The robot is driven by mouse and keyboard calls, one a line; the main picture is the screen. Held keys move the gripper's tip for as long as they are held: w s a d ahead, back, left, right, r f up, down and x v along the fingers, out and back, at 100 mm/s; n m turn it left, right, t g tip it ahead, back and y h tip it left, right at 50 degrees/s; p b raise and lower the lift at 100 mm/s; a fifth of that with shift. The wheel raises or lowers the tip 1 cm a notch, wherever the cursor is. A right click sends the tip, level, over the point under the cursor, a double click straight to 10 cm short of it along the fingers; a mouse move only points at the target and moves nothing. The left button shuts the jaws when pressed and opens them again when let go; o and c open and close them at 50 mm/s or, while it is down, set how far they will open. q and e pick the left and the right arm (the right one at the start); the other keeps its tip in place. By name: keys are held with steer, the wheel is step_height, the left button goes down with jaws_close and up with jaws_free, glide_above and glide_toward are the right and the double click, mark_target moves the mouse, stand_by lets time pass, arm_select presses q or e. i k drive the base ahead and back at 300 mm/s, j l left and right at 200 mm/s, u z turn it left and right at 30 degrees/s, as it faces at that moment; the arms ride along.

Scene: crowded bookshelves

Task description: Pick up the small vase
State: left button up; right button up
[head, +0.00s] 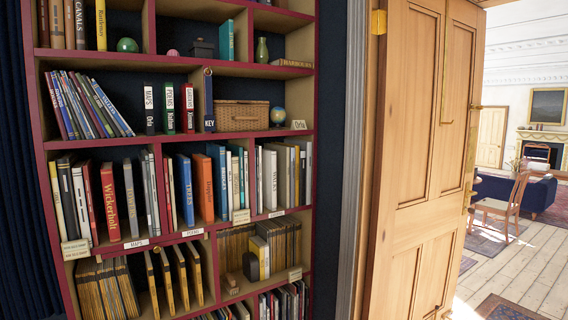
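A small green vase (262,50) stands upright on an upper shelf of the bookshelf, in the compartment right of the middle. A teal book (227,40) stands to its left, and a yellowish book (291,63) lies flat to its right. The vase looks clear of both. Neither of my grippers shows in the head view.
The red-edged bookshelf (316,150) is crowded with books. A wicker basket (242,116) and a small globe (277,116) sit on the shelf below the vase. A wooden door (420,160) stands right of the shelf, opening onto a room with a chair (500,207).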

mark_target(262, 52)
steer(key=i+l, duration=0.15)
steer(key=i, duration=0.5)
steer(key=i+l, duration=0.15)
steer(key=i, duration=0.45)
steer(key=l+z, duration=0.05)
